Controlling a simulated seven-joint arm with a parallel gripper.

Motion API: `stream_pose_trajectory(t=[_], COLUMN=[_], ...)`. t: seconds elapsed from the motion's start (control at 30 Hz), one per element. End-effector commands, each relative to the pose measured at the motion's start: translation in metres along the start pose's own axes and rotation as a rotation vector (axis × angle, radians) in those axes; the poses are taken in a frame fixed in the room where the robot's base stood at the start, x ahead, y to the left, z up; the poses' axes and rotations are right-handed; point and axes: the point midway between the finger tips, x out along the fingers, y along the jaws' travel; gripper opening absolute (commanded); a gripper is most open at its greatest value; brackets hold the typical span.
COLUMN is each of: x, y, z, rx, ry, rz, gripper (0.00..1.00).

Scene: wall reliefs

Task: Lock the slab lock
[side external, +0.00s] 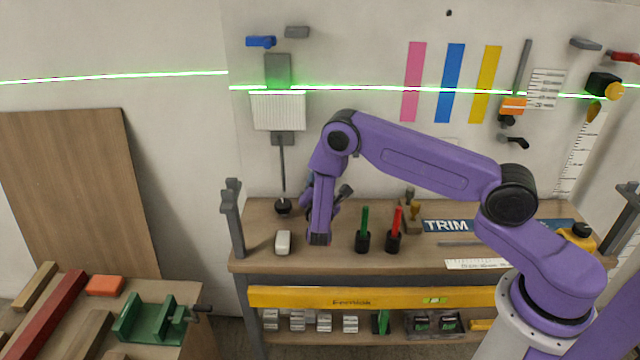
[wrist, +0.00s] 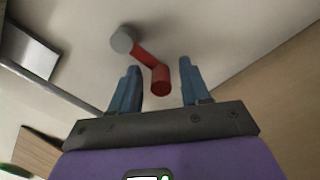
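No part carries a readable "slab lock" label, so I cannot tell for sure which one it is. In the wrist view, a red bent lever (wrist: 154,72) runs from a round grey knob or pivot (wrist: 122,40) on a pale surface. My gripper (wrist: 159,66) has its two blue fingers spread apart. The lever's near end shows in the gap between them; I see no finger closed on it, and the depth between them is unclear. In the side view, my purple arm hides this lever and most of my gripper.
On the wall are a blue handle (side external: 261,42), a white ribbed panel (side external: 278,111) and a red handle (side external: 625,57).

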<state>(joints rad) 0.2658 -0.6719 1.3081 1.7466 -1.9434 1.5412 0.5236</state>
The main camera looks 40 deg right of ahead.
Motion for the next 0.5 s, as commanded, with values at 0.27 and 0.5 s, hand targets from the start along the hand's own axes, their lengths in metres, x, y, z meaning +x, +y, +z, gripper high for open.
stream_pose_trajectory(t=[0.27, 0.5], x=[-0.012, -0.058], y=[0.002, 0.002], z=[-0.002, -0.002], rx=[0.0, -0.002], ry=[0.005, 0.007], rz=[0.004, 0.007], gripper=[0.46, 0.46])
